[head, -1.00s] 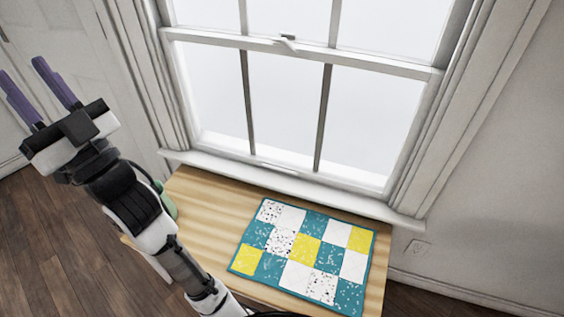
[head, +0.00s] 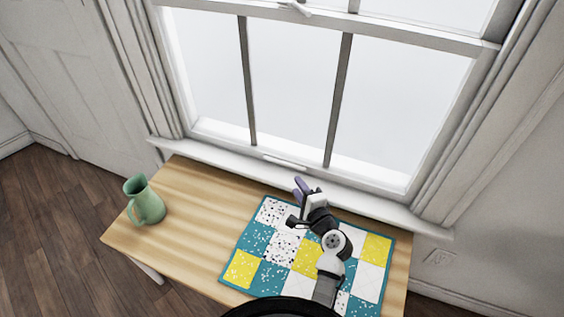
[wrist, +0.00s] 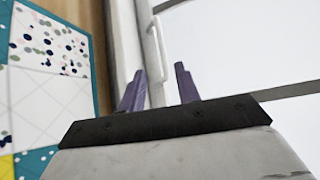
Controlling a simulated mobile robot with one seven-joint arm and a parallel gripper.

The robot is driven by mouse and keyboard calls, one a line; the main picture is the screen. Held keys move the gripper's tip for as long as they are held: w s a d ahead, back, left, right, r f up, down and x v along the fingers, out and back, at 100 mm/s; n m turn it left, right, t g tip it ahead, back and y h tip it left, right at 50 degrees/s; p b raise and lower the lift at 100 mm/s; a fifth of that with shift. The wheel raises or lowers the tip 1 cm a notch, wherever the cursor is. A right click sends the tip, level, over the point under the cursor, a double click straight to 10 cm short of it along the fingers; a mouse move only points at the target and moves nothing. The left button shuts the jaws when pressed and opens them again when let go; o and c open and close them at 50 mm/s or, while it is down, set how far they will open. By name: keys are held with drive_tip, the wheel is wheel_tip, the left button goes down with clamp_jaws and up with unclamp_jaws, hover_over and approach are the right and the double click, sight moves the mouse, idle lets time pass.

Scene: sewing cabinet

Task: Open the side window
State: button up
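The white-framed sash window (head: 345,172) stands behind the table, and its lower sash looks down on the sill. A slim white handle (head: 285,162) runs along the sash's bottom rail. My gripper (head: 301,185) is above the back of the quilted mat, just in front of the sill and slightly right of the handle. In the wrist view its two purple fingers (wrist: 160,80) are apart with nothing held between them. The handle (wrist: 158,45) appears beyond the fingertips, roughly in line with the gap. I cannot tell whether the fingers touch it.
A wooden table (head: 190,235) fills the space below the window. A teal, white and yellow quilted mat (head: 242,268) lies on it. A green pitcher (head: 145,200) stands at the table's left end. A latch (head: 297,7) sits at the meeting rail.

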sight(282, 163)
drive_tip(key=x, duration=1.3)
drive_tip(key=shift+a+r+p, duration=0.1)
drive_tip(key=shift+r+p, duration=0.05)
drive_tip(key=shift+p, duration=0.15)
clamp_jaws()
